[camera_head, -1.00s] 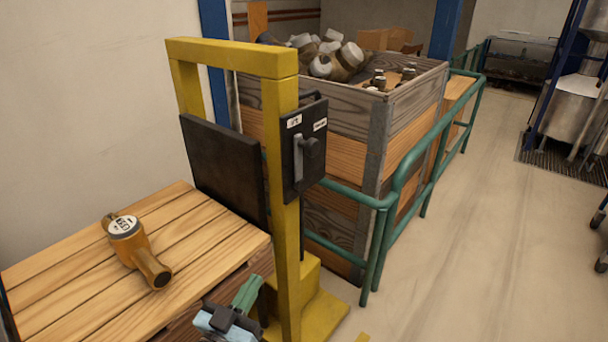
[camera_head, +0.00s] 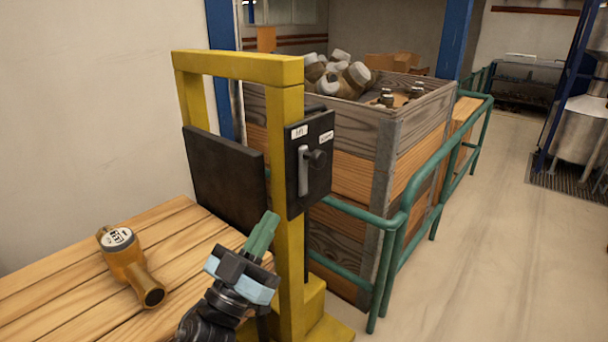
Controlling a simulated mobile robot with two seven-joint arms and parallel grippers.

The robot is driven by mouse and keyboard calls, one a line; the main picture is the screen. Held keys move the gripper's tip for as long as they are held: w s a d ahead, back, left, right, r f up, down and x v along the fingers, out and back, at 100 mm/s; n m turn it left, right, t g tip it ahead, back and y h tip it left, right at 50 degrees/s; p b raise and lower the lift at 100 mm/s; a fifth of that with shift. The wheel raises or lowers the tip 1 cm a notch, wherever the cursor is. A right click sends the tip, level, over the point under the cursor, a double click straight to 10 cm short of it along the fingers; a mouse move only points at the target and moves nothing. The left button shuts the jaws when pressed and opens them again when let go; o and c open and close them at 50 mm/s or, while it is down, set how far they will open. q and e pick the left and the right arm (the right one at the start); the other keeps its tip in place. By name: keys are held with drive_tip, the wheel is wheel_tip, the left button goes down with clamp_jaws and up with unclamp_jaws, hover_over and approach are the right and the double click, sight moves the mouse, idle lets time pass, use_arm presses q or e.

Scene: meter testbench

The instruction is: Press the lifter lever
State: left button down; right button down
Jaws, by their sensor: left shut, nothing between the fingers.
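The lifter lever (camera_head: 303,170) is a grey handle on a black control box (camera_head: 322,188) with small white labels, one reading "lift". The box is fixed to the front post of the yellow lifter frame (camera_head: 288,110). My left gripper (camera_head: 268,222) has green fingers, shut and empty, pointing up. In the picture it is below and left of the lever, apart from it, and overlaps the yellow post's left edge. My right gripper is not in view.
A brass meter (camera_head: 128,262) lies on the wooden pallet (camera_head: 185,225) at left. A black plate (camera_head: 225,175) stands behind it. A wooden crate (camera_head: 345,125) of meters and green railing (camera_head: 400,220) are beyond the post. Floor at right is clear.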

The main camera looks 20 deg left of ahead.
sight(304, 175)
use_arm(q)
drive_tip(key=x, duration=0.4)
drive_tip(key=w+f+x, duration=0.1)
drive_tip(key=x, duration=0.3)
drive_tip(key=f+x, duration=0.1)
drive_tip(key=x, duration=0.3)
drive_tip(key=shift+w+d+f, duration=0.1)
drive_tip(key=shift+w+d, duration=0.1)
drive_tip(key=shift+w, duration=0.1)
drive_tip(key=shift+p, duration=0.3)
